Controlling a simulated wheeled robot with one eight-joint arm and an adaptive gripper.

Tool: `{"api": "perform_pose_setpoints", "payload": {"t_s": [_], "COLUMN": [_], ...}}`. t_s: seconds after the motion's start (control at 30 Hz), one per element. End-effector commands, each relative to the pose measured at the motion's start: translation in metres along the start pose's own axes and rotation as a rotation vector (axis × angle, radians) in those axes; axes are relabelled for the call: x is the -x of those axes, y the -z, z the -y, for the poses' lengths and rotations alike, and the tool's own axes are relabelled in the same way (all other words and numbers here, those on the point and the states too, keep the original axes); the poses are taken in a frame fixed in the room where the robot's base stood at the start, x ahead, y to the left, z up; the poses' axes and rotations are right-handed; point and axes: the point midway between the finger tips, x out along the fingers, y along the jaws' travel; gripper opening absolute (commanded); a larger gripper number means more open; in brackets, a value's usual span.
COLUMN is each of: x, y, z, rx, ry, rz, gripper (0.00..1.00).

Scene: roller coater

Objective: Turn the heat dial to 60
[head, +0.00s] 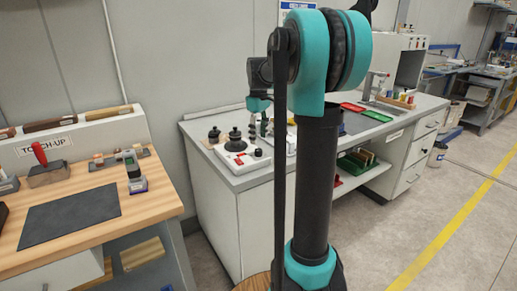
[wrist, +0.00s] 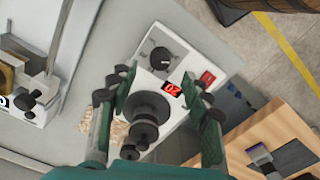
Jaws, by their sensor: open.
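A white control box (wrist: 180,45) carries a round black dial (wrist: 162,58) with a light pointer mark. Beside the dial is a red-lit display (wrist: 172,89), upside down in the wrist view, which seems to read 20. A red switch (wrist: 207,78) sits near the box edge. In the head view the white box (head: 240,163) stands at the near left end of the long bench. My gripper (wrist: 160,88) is open and empty, its two fingers spread above the box and apart from the dial. In the head view it hangs over the bench's left end.
A black round fixture with stacked knobs (wrist: 147,108) shows between my fingers. Another black knobbed piece (wrist: 35,98) is at the left of the wrist view. The grey bench top (head: 210,125) also holds red and green trays (head: 376,115). A wooden touch-up bench (head: 150,200) stands at left.

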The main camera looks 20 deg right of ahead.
Motion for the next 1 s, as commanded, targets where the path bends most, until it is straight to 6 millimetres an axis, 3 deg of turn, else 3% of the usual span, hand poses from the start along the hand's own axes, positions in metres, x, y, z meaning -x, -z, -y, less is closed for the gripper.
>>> {"api": "perform_pose_setpoints", "payload": {"t_s": [0.1,0.3,0.73,1.0], "x": [-0.022,-0.049,-0.059,-0.059], "y": [0.000,0.000,0.000,0.000], "z": [0.000,0.000,0.000,0.000], "rx": [0.000,0.000,0.000,0.000], "ry": [0.000,0.000,0.000,0.000], "rz": [0.000,0.000,0.000,0.000], "gripper": [0.49,0.49,0.49,0.18]}}
